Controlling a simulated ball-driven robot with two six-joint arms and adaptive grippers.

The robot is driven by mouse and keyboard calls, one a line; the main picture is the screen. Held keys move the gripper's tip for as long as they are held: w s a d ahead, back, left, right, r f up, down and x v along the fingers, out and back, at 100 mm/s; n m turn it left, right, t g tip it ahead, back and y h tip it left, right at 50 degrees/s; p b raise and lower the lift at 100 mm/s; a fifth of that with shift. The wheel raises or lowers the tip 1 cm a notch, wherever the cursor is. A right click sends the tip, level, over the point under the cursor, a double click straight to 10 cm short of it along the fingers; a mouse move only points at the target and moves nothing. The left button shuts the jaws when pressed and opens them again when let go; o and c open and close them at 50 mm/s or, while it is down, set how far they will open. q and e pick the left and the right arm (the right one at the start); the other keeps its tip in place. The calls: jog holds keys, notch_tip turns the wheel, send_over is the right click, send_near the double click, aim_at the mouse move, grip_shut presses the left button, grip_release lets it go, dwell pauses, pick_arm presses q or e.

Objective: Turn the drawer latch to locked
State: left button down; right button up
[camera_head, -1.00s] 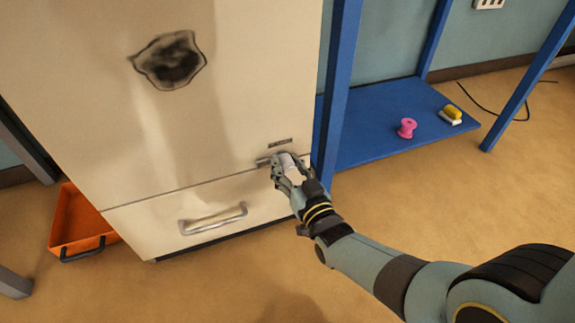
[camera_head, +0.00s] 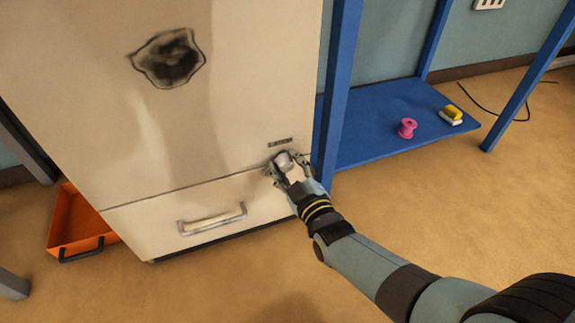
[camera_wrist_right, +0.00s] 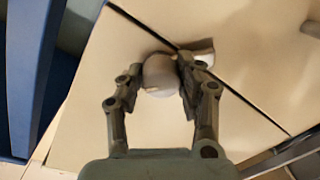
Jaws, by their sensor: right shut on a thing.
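The drawer (camera_head: 140,226) is the closed lower front of a cream cabinet (camera_head: 90,130), with a silver bar handle (camera_head: 211,220). The latch (camera_head: 283,160) is a pale, rounded knob near the seam at the drawer's upper right, below a small dark label plate (camera_head: 280,142). My right gripper (camera_head: 284,161) is shut on the latch, a finger on each side. In the right wrist view the knob (camera_wrist_right: 160,74) sits between the fingertips, and a pale tab (camera_wrist_right: 201,50) shows beyond one finger across the seam. The rest of the latch is hidden. My left gripper is out of view.
A blue rack post (camera_head: 338,95) stands close to the right of the latch. Its low shelf (camera_head: 365,145) holds a pink spool (camera_head: 407,128) and a yellow-and-white item (camera_head: 451,114). An orange bin (camera_head: 75,222) sits left of the cabinet. Floor in front is clear.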

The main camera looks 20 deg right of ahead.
jog(key=shift+n, duration=0.9)
jog(key=n, duration=0.3)
jog(key=shift+f+h, duration=0.1)
jog(key=shift+h, duration=0.2)
jog(key=shift+n+b, duration=0.35)
jog(key=shift+n, duration=0.45)
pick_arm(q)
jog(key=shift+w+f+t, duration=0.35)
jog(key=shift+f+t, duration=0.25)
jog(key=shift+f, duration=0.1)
pick_arm(e)
jog(key=shift+n, duration=0.7)
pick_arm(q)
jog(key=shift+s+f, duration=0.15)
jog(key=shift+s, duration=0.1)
pick_arm(e)
jog(key=o, duration=0.9)
jog(key=shift+o, duration=1.1)
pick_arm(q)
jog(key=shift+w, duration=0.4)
